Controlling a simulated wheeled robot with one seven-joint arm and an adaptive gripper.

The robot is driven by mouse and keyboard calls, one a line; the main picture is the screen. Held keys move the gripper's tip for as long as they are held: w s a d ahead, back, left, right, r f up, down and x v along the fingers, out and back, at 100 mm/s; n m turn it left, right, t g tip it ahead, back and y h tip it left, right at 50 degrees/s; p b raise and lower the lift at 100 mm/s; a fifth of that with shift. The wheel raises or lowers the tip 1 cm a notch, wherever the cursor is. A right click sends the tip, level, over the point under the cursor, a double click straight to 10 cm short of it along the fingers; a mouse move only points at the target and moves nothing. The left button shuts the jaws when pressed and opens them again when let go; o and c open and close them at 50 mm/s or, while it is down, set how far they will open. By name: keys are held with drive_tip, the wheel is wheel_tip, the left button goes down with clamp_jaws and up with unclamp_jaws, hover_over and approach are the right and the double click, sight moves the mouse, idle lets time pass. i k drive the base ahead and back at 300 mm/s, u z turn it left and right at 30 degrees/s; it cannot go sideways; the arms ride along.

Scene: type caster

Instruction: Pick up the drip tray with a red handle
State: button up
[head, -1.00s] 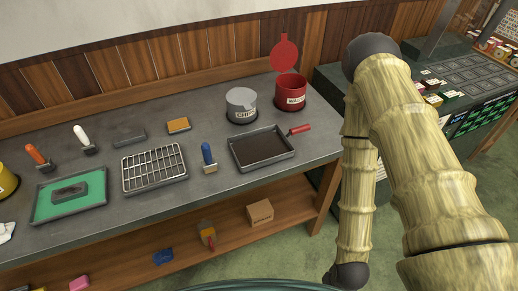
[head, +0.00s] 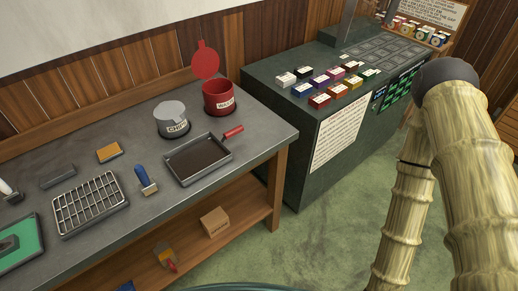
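The drip tray (head: 199,160) is a shallow dark rectangular tray with a grey rim, lying flat on the grey workbench near its right end. Its red handle (head: 233,132) sticks out from the back right corner toward the bench's right edge. Nothing lies in the tray. My bamboo-like arm shows at the right of the head view, apart from the bench. My gripper is out of the picture.
Behind the tray stand a grey-lidded tin (head: 171,121) and a red waste can (head: 220,102) with its lid up. A blue-handled tool (head: 145,178) and wire rack (head: 90,204) lie left. A dark green cabinet (head: 322,130) stands right; green floor (head: 325,240) is open in front.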

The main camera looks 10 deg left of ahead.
sight(190, 162)
drive_tip(key=z, duration=1.8)
drive_tip(key=k, duration=1.25)
drive_tip(key=u, duration=1.9)
drive_tip(key=i, duration=0.2)
drive_tip(key=z, duration=0.15)
